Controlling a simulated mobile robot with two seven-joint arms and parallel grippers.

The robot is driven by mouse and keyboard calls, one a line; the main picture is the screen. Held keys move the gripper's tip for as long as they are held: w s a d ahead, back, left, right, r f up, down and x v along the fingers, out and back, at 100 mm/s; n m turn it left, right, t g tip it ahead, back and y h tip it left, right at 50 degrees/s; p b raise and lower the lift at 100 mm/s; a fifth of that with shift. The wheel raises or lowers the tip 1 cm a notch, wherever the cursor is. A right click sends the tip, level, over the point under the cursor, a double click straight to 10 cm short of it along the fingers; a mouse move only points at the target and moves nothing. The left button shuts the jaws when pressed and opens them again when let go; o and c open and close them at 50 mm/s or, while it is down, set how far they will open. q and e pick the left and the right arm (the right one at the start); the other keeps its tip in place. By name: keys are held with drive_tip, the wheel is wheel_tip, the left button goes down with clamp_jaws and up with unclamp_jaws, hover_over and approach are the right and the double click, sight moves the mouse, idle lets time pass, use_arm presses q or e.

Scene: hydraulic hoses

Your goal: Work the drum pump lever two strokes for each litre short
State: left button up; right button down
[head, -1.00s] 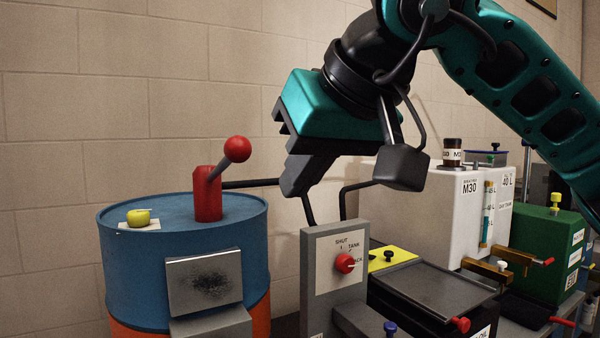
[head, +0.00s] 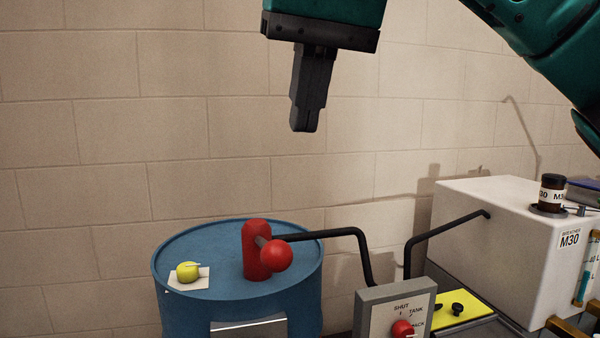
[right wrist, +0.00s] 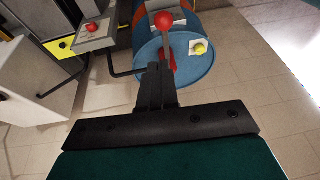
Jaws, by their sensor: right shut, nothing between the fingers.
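The blue drum (head: 190,244) stands at the lower middle of the head view. On its top is the red pump body (head: 256,262) with a lever ending in a red ball knob (head: 276,256); the knob also shows in the right wrist view (right wrist: 163,19). My right gripper (head: 304,128) is shut and empty, pointing down above and behind the pump in the picture, apart from it. The selector panel (head: 376,318) has a red knob (head: 402,329) and the labels SHUT and TANK. The white M30 tank (head: 500,235) has a level gauge (head: 587,268), partly cut off. My left gripper is not in view.
A yellow round item (head: 187,271) lies on a white card on the drum. A black pipe (head: 340,232) runs from the pump toward the panel, and another (head: 440,232) reaches the tank. A dark jar (head: 552,194) stands on the tank.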

drive_tip(key=shift+a+r, duration=0.1)
drive_tip(key=shift+r, duration=0.25)
drive_tip(key=shift+f, duration=0.1)
drive_tip(key=b, duration=0.3)
hover_over(284, 247)
wheel_tip(284, 247, down, 12)
drive_tip(key=shift+f, duration=0.65)
